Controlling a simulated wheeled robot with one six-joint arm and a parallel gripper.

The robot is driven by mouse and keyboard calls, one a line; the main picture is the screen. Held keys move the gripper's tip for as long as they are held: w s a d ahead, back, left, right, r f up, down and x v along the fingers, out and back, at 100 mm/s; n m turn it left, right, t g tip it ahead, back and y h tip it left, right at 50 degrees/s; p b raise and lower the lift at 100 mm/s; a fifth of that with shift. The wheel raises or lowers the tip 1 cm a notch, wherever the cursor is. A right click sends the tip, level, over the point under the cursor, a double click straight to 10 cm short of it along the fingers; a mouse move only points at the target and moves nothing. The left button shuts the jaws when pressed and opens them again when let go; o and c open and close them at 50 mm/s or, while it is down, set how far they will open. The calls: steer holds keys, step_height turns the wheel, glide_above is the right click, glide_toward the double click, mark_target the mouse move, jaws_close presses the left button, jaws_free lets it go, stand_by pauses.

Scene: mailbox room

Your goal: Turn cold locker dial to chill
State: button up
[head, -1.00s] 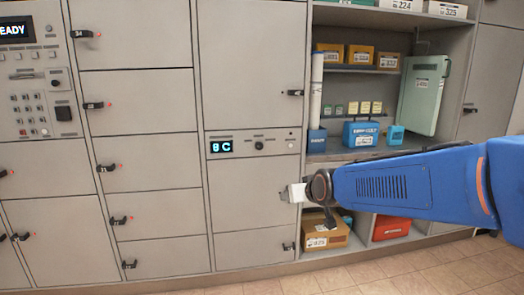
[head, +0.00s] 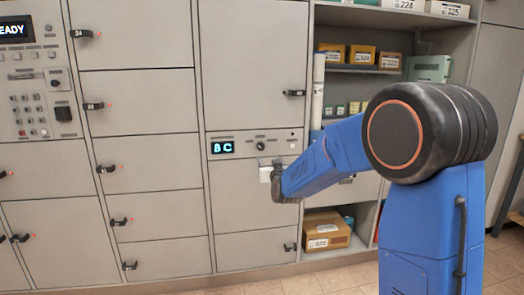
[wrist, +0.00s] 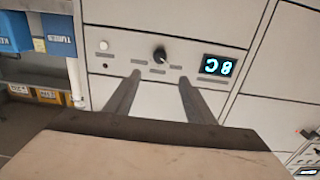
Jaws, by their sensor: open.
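The cold locker dial (head: 261,145) is a small black knob on the locker's control strip, right of a display (head: 223,147) reading 8 C. In the wrist view, which is upside down, the dial (wrist: 160,54) lies just beyond the fingertips, about midway between them, with the lit display (wrist: 216,66) to its right. Small labels surround the dial but are too small to read. My gripper (head: 270,163) is just below the dial in the head view. In the wrist view my gripper (wrist: 160,77) is open and empty, and the dial looks clear of both fingers.
A pale round button (head: 292,145) is on the strip right of the dial. Grey lockers with black handles (head: 93,106) fill the left. Open shelves on the right hold orange boxes (head: 361,55) and a cardboard box (head: 325,231). Tiled floor (head: 330,280) is below.

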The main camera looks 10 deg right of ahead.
mark_target(261, 147)
steer(key=w, duration=1.6)
steer(key=shift+c, duration=0.5)
steer(key=c, duration=1)
